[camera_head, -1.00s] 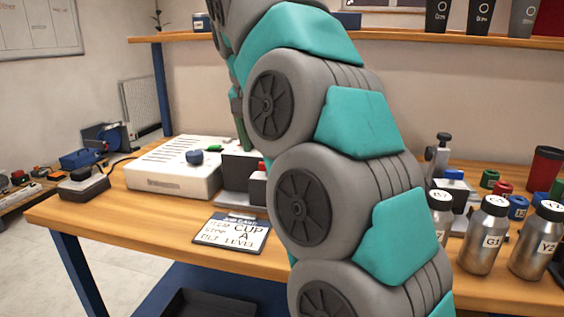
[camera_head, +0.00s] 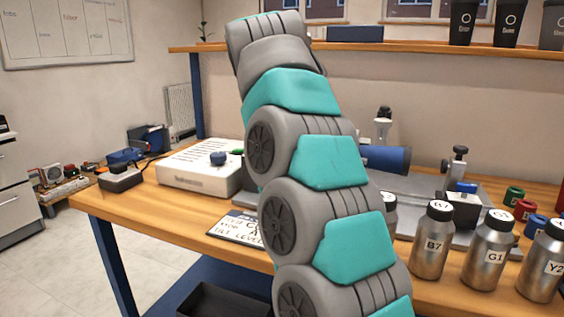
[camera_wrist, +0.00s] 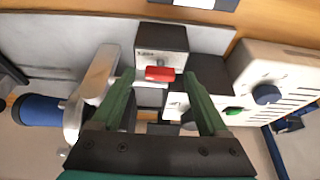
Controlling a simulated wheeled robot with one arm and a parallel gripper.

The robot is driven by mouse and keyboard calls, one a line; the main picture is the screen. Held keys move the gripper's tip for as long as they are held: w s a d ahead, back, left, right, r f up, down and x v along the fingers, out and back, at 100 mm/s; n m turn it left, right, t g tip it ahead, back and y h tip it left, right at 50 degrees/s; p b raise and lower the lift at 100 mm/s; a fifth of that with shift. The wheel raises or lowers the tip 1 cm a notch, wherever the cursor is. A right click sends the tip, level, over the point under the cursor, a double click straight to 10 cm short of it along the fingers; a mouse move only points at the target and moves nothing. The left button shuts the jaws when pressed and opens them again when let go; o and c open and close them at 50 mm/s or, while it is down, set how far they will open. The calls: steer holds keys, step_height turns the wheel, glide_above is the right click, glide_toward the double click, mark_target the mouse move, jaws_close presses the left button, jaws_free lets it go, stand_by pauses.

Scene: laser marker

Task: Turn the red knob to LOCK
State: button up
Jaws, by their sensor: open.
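The red knob (camera_wrist: 160,74) shows in the wrist view on the face of a dark block (camera_wrist: 161,42) with small lettering, too blurred to read fully. My gripper (camera_wrist: 166,80) is open, its two green fingers reaching toward the block on either side of the knob. The knob lies between the fingertips in the picture; I cannot tell how far ahead of them it is. In the head view my arm hides the knob and the gripper.
A white box (camera_head: 196,172) with a blue knob (camera_head: 218,158) stands left of my arm; a job card (camera_head: 236,229) lies in front. Labelled metal bottles (camera_head: 433,243) stand at the right. A blue cylinder (camera_wrist: 38,110) and grey bracket (camera_wrist: 92,90) are left of the fingers.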

jaws_close()
stand_by(0.4)
